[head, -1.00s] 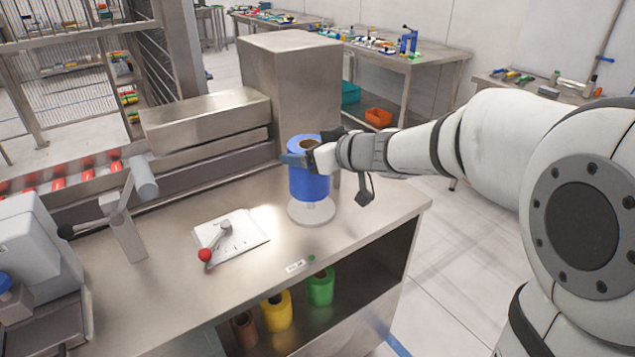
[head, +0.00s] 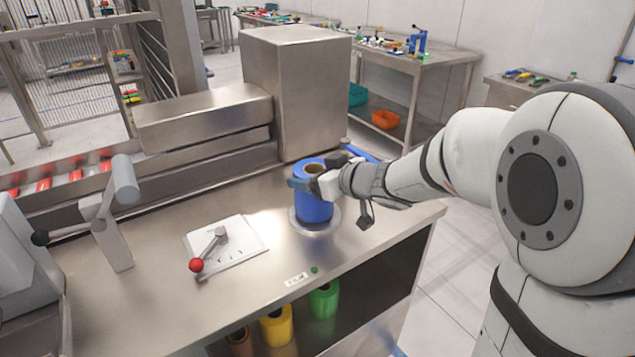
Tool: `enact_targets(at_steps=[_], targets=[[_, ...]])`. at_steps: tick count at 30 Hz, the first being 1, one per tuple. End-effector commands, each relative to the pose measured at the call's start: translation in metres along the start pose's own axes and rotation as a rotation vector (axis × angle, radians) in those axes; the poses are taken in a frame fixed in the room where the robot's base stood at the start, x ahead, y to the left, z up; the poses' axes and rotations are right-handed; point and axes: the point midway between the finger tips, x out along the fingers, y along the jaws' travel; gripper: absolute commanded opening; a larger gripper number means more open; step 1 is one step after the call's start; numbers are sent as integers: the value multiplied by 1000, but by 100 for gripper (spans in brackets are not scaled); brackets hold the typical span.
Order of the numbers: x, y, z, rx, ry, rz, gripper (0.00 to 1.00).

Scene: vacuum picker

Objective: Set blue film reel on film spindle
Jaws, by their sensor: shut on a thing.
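The blue film reel (head: 314,207) is an upright blue cylinder with a brown core, at the right part of the steel counter. My gripper (head: 312,181) is shut on its upper part, reaching in from the right. The reel is over a round pale base plate (head: 328,226), whose rim shows around the reel's foot. The reel looks low on this plate; I cannot tell whether it touches. The spindle's post is hidden by the reel.
A white plate with a red-knobbed lever (head: 208,252) lies left of the reel. A steel box (head: 296,95) stands close behind. Brown, yellow (head: 277,326) and green (head: 323,299) reels sit on the shelf below. The counter's front right is clear.

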Motion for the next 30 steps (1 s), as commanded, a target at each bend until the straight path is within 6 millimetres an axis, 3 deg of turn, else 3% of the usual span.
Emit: enact_targets(at_steps=[14, 15, 21, 30], targets=[[3, 1, 8, 0, 3, 1, 40], [3, 1, 8, 0, 1, 1, 83], [3, 1, 8, 0, 1, 2, 100], [1, 1, 4, -2, 2, 3, 100]])
